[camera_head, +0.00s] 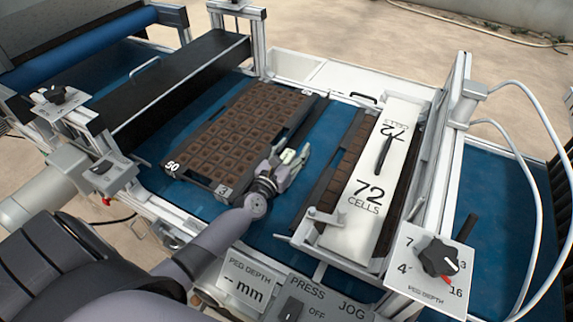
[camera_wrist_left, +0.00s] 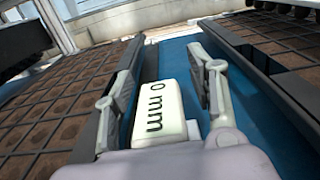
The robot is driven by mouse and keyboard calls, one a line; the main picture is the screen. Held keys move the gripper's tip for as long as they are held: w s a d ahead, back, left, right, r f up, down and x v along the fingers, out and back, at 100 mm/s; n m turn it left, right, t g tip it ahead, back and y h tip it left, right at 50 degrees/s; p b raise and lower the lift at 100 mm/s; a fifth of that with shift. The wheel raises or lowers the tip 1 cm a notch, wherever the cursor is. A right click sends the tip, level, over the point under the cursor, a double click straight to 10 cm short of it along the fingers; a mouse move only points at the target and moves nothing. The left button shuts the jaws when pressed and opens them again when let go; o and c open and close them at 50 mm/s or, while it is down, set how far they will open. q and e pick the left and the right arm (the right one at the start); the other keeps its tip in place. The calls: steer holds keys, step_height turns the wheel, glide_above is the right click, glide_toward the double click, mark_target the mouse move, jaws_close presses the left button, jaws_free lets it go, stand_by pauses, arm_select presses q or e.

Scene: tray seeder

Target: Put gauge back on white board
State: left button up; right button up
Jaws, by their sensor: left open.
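The gauge, a small pale block marked "0 mm" (camera_wrist_left: 160,112), lies between the fingers of my left gripper (camera_wrist_left: 168,92) in the left wrist view. The fingers are open, with a visible gap on the gauge's right side; contact on its left is unclear. In the head view my left gripper (camera_head: 290,160) is over the blue belt, between the two cell trays, with a pale bit of the gauge (camera_head: 288,156) showing. A white board marked "72 CELLS" (camera_head: 365,212) with a black handle lies over the right tray. My right gripper is not in view.
The 50-cell tray (camera_head: 172,163) is left of my gripper. The right tray (camera_head: 322,180) is partly under the board. A "PEG DEPTH" plate (camera_head: 243,285) and a knob panel (camera_head: 430,262) stand at the near side. Bare blue belt (camera_head: 310,125) separates the trays.

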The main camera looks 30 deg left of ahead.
arm_select(q)
steer(key=shift+w, duration=0.2)
steer(key=shift+s, duration=0.1)
steer(key=shift+c, duration=0.6)
jaws_close()
